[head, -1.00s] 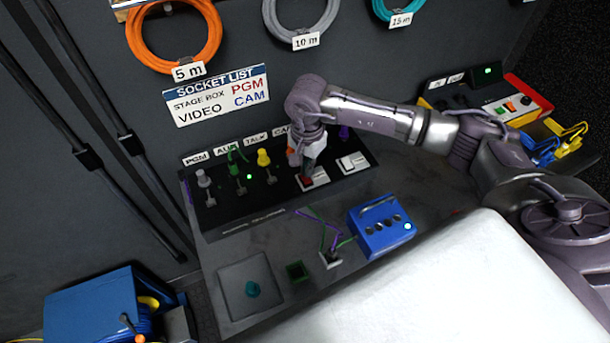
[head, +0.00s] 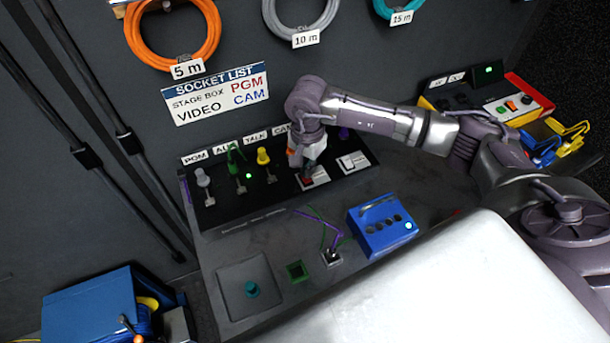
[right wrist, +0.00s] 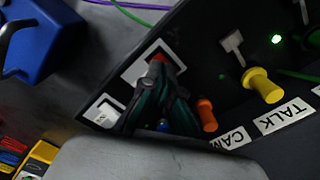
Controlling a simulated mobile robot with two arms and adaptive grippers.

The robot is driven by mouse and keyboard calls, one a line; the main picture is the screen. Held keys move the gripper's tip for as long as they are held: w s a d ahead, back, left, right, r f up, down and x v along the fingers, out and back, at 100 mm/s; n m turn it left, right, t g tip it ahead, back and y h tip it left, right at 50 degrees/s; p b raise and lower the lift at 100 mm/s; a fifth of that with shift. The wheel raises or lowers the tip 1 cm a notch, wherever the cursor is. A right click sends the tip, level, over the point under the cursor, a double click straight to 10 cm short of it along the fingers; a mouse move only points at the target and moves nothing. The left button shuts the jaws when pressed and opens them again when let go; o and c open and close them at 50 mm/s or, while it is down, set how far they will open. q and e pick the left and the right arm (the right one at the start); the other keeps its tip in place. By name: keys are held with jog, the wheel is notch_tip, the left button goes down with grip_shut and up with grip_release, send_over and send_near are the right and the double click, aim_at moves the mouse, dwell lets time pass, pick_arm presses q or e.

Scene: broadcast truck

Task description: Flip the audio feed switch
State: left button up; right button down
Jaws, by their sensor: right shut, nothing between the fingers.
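A dark control panel (head: 230,211) on the bench carries two rocker switches in white frames. My right gripper (head: 308,170) points down at the left one, a switch with a red part (head: 307,180). In the right wrist view the gripper's dark teal fingers (right wrist: 160,74) are shut and empty, their tips at the red part (right wrist: 158,58). The fingers hide much of this switch, and I cannot tell whether they touch it. The other switch (head: 353,161) is white and also shows in the wrist view (right wrist: 105,112). No readable label marks either as audio feed. My left gripper is out of view.
Coloured plugs stand along the panel's back: grey (head: 202,179), green (head: 236,160), yellow (head: 263,156) and orange close beside the gripper. A green light (head: 248,175) is lit. A blue box (head: 381,226) with knobs sits in front, near loose cables.

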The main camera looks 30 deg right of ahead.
jog(key=shift+f+b, duration=1.05)
jog(key=shift+f, duration=0.05)
dwell(0.3)
jog(key=shift+s+r, duration=0.1)
jog(key=shift+r, duration=0.05)
jog(key=shift+r+p, duration=0.6)
jog(key=shift+r, duration=0.3)
jog(key=shift+r+p, duration=1.1)
jog(key=shift+r, duration=1.45)
jog(key=shift+f, duration=0.1)
